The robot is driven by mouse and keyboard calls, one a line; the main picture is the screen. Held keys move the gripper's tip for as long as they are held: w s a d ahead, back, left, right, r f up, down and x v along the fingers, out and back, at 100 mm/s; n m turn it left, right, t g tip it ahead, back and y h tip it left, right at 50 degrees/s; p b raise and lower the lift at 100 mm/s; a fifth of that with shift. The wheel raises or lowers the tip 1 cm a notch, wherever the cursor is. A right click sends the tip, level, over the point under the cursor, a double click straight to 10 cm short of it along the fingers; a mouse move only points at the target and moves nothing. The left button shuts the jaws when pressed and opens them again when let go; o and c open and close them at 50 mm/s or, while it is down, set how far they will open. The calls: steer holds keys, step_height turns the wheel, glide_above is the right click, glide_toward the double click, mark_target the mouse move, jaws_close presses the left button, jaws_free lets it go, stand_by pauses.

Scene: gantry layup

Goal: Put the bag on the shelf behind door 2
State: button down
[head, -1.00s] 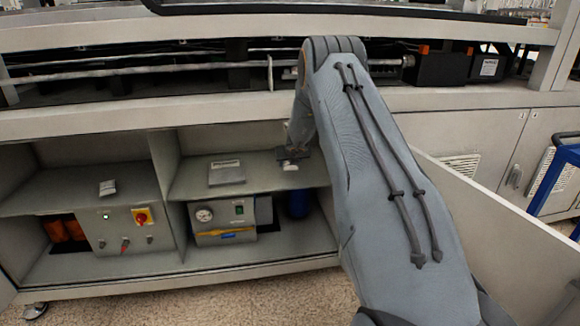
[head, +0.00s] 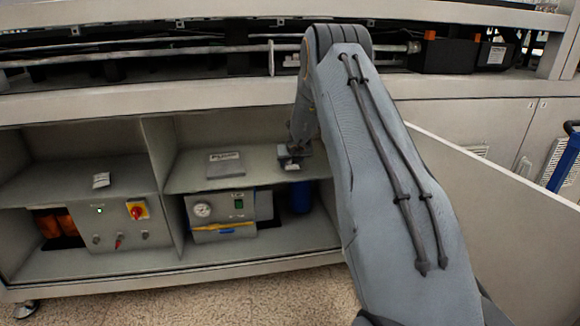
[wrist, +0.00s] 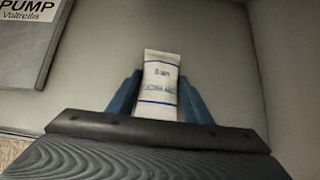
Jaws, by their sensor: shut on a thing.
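A small white bag (wrist: 161,72) with blue print and blue lines stands out between the blue fingers of my gripper (wrist: 160,88) in the wrist view. The fingers are shut on its sides. In the head view my gripper (head: 292,155) is inside the open right-hand bay, over the right part of its upper shelf (head: 262,172). The bag shows there as a small white patch (head: 292,166) just under the gripper. I cannot tell whether the bag touches the shelf.
A grey pump booklet or plate (head: 225,165) lies left of my gripper on the same shelf. A divider (head: 163,150) separates the left bay, where a small white item (head: 101,180) lies. Below are a gauge unit (head: 218,212) and a blue cylinder (head: 301,197). An open door panel (head: 490,205) stands right of my arm.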

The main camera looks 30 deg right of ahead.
stand_by(0.3)
steer(key=c, duration=0.9)
jaws_free()
steer(key=shift+r, duration=0.1)
steer(key=shift+s+a+r+b, duration=0.1)
steer(key=shift+s+r+b, duration=0.4)
steer(key=shift+b, duration=0.1)
steer(key=shift+b+v, duration=0.75)
steer(key=shift+v, duration=2.3)
steer(key=shift+s+f, duration=0.1)
